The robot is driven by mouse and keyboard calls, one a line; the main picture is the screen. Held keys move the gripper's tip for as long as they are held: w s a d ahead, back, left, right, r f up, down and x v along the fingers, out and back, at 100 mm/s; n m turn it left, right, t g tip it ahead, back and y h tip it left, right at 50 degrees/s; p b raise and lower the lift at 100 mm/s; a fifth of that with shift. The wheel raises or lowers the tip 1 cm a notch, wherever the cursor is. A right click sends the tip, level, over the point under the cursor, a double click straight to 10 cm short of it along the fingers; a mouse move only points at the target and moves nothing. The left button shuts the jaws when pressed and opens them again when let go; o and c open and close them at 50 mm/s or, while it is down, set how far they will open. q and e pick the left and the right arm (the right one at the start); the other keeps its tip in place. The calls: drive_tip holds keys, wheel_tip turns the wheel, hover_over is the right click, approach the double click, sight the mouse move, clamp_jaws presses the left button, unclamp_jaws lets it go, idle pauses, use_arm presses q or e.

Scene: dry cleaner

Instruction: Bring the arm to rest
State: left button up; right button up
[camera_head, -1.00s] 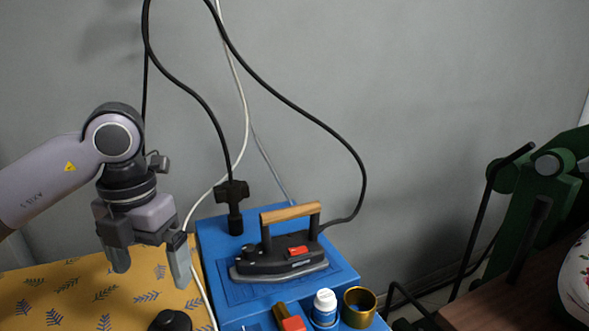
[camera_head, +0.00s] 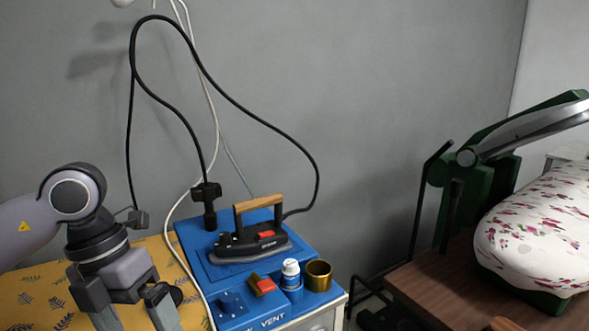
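My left gripper (camera_head: 134,316) is at the lower left, pointing down over the yellow leaf-patterned cover (camera_head: 35,285). Its two fingers are apart with nothing seen between them, though the tips run to the bottom edge of the picture. The gripper is to the left of the blue stand (camera_head: 190,240) and apart from the iron. The iron (camera_head: 250,243), dark with a wooden handle, rests upright on the blue stand. My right gripper is not in view.
Black cables hang above the iron. A green press (camera_head: 480,190) with a floral padded board (camera_head: 540,235) stands at right on a brown table (camera_head: 420,285).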

use_arm(q)
drive_tip(key=s+d+r+n+g+h, duration=0.1)
drive_tip(key=s+d+g+h, duration=0.3)
drive_tip(key=d+h, duration=1.25)
drive_tip(key=w+a+f+n+t+y, duration=0.4)
drive_tip(key=f+n+t, duration=0.2)
drive_tip(key=n+t, duration=0.6)
drive_tip(key=w+a+f+n+t+y, duration=0.3)
drive_tip(key=a+f+n+t+y, duration=0.15)
drive_tip(key=n+t, duration=0.85)
drive_tip(key=s+a+f+n+g+y, duration=0.2)
drive_tip(key=s+f+n+g, duration=0.1)
drive_tip(key=f, duration=0.4)
drive_tip(key=s+a+f+n+g+y, duration=0.3)
drive_tip(key=s+f, duration=0.3)
drive_tip(key=f, duration=0.2)
drive_tip(key=s+a+f+n+g+y, duration=0.2)
drive_tip(key=s+f+n+g+y, duration=0.1)
drive_tip(key=f, duration=0.5)
drive_tip(key=shift+s+a+n+g+p, duration=0.3)
drive_tip(key=shift+s+a+n+p, duration=0.15)
drive_tip(key=shift+s, duration=0.25)
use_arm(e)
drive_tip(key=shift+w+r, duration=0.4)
